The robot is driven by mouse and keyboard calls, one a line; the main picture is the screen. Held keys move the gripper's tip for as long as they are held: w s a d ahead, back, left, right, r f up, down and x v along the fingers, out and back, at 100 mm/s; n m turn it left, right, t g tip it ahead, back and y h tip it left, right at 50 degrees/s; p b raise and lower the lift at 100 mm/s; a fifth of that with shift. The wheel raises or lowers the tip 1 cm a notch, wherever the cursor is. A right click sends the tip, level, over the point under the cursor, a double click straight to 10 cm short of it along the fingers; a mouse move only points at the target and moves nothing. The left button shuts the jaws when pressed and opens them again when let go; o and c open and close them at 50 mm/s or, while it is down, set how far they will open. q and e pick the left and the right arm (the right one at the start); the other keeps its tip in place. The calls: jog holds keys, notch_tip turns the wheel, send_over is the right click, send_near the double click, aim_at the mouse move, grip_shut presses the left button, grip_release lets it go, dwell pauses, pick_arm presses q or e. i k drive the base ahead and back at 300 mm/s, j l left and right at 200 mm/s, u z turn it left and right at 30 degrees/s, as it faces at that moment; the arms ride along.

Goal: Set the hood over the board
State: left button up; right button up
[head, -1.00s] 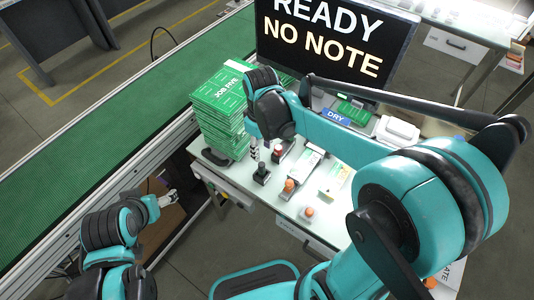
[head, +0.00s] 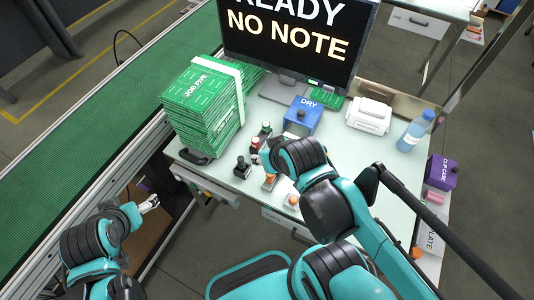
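A blue hood-like box (head: 302,116) with a dark knob on top and the word DRY stands upright on the pale bench below the monitor. A green circuit board (head: 327,97) lies flat just behind it, partly hidden; I cannot tell whether another board is under the box. My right gripper (head: 264,156) is mostly hidden by its own wrist, near the small bottles and buttons in front of the box, apart from the box. My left gripper (head: 151,203) is low at the left, off the bench's front corner; its fingers are too small to read.
A tall stack of green boards (head: 203,104) stands at the bench's left, beside the green conveyor (head: 60,160). A white device (head: 368,115), a water bottle (head: 415,131) and a purple clip case (head: 441,172) are at the right. The monitor (head: 297,38) reads READY NO NOTE.

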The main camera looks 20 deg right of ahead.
aim_at(304, 114)
jog(key=z, duration=0.4)
jog(key=i+l+z, duration=0.1)
jog(key=z, duration=0.3)
jog(key=i+z, duration=0.1)
jog(key=z, duration=0.35)
